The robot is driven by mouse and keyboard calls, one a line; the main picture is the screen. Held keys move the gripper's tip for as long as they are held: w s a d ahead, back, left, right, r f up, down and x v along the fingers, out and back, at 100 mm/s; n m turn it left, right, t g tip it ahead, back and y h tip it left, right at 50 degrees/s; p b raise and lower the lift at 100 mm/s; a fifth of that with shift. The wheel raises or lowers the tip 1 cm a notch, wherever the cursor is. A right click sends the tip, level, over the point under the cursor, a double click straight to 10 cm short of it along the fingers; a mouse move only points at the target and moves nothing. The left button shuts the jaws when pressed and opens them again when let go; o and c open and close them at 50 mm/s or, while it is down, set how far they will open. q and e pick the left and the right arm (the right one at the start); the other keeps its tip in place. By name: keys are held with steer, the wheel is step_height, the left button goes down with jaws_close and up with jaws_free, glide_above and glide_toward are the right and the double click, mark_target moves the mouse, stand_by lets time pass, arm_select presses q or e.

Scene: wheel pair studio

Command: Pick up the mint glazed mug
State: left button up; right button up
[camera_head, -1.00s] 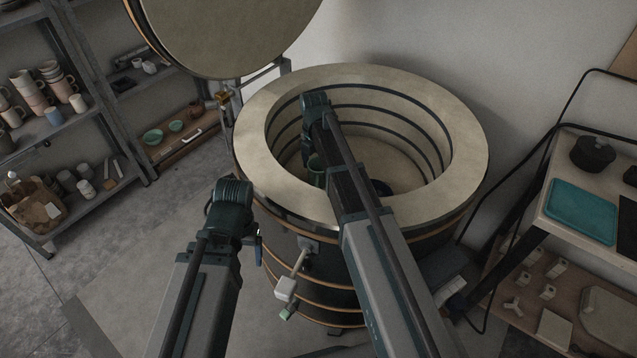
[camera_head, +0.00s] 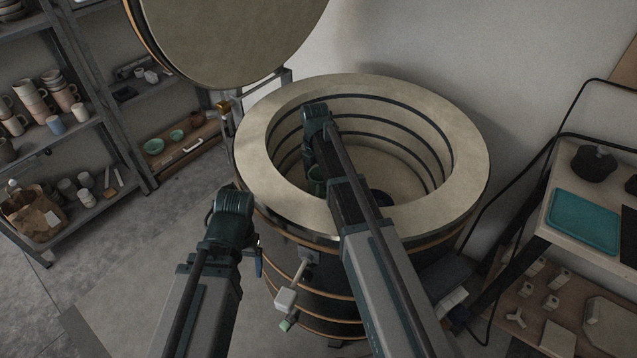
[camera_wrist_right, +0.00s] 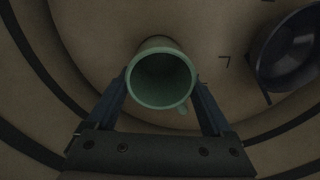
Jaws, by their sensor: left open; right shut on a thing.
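The mint glazed mug (camera_wrist_right: 160,82) is in the right wrist view, its open mouth facing the camera and a small handle at its lower right. My right gripper (camera_wrist_right: 161,90) has one finger on each side of it and is shut on it. In the head view the right arm reaches into the round kiln (camera_head: 465,165), and a green bit of the mug (camera_head: 316,181) shows beside the arm; the rest is hidden. My left gripper (camera_head: 259,260) is outside the kiln at its front left, mostly hidden behind its own wrist, open and apart from the mug.
A dark bowl (camera_wrist_right: 290,50) lies on the kiln floor to the right of the mug. The kiln's thick wall surrounds the right gripper. The raised lid (camera_head: 230,40) stands behind. Shelves with pottery (camera_head: 75,150) are left, a worktable with a teal mat (camera_head: 583,220) right.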

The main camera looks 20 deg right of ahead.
steer(key=shift+r, duration=0.1)
step_height(320, 180, up, 10)
steer(key=p, duration=1)
